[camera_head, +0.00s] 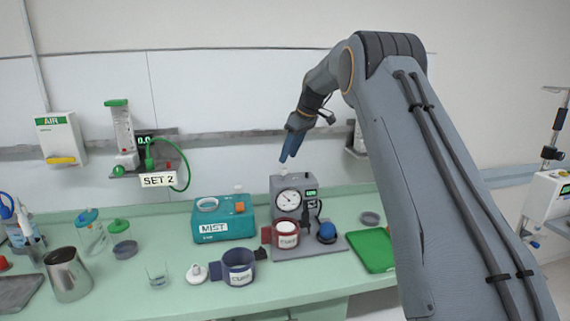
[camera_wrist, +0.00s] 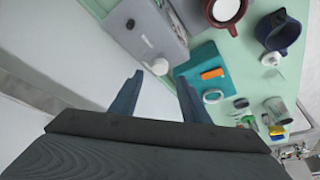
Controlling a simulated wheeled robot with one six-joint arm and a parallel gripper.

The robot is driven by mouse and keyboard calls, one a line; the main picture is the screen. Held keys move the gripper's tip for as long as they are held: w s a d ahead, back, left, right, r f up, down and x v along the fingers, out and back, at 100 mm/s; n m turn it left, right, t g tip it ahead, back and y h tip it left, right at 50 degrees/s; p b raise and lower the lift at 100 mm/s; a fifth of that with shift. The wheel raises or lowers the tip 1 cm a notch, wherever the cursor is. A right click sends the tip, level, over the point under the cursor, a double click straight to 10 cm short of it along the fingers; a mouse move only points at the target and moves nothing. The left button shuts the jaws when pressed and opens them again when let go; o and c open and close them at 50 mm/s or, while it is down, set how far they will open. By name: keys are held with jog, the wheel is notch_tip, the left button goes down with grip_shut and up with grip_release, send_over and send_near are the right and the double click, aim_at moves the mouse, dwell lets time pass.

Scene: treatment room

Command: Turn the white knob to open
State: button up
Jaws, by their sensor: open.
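The white knob (camera_wrist: 160,66) sits on the grey device with a gauge (camera_wrist: 150,35), near one edge of its top in the wrist view. In the head view that device (camera_head: 294,183) stands at the back of the counter, with a small pale part just below my fingertips. My gripper (camera_head: 289,148) points down above the device. In the wrist view my gripper (camera_wrist: 160,77) is open and empty, one finger on each side of the knob's line. The knob shows just beyond the fingertips. I cannot tell whether they touch it.
A teal MIST box (camera_head: 222,219) stands left of the device. A blue mug (camera_head: 238,277) and a green tray (camera_head: 372,250) are nearby. The wall panel is close behind.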

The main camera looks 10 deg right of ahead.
aim_at(283, 168)
jog(key=shift+p+x, duration=0.95)
jog(key=shift+x, duration=1.85)
jog(key=c, duration=1)
